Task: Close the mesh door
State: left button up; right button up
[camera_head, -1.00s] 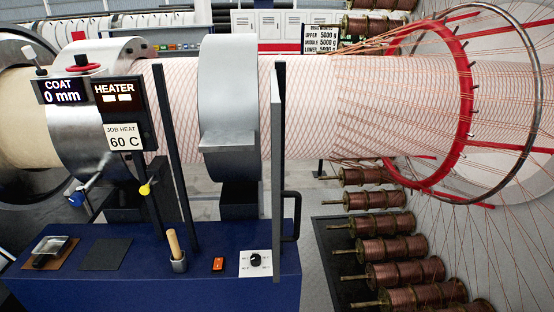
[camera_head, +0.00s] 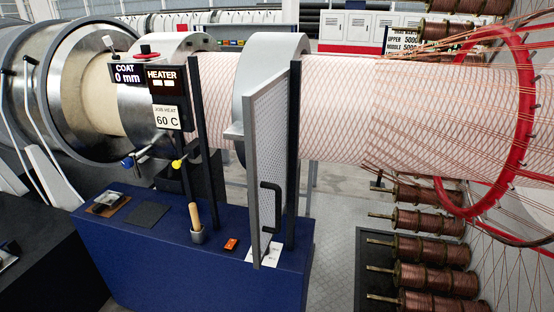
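The mesh door (camera_head: 268,150) is a light grey perforated panel in a pale frame, standing open. It is joined to a dark upright post (camera_head: 293,150) on its right and swings out toward me over the front of the blue bench. A black D-shaped handle (camera_head: 271,208) sits on its lower part. A second dark post (camera_head: 203,130) stands to the left, and the opening between the posts is uncovered. Neither of my grippers is in view.
The blue bench (camera_head: 210,265) carries a wooden-handled tool in a cup (camera_head: 196,222), an orange switch (camera_head: 231,244) and a dark pad (camera_head: 148,214). Copper spools (camera_head: 430,250) stand at right, below the red ring (camera_head: 525,110). Grey floor (camera_head: 335,215) shows between bench and spools.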

aim_at(265, 106)
jog(key=i+j, duration=0.25)
jog(key=i, duration=0.25)
jog(key=i+j, duration=0.3)
jog(key=i, duration=0.2)
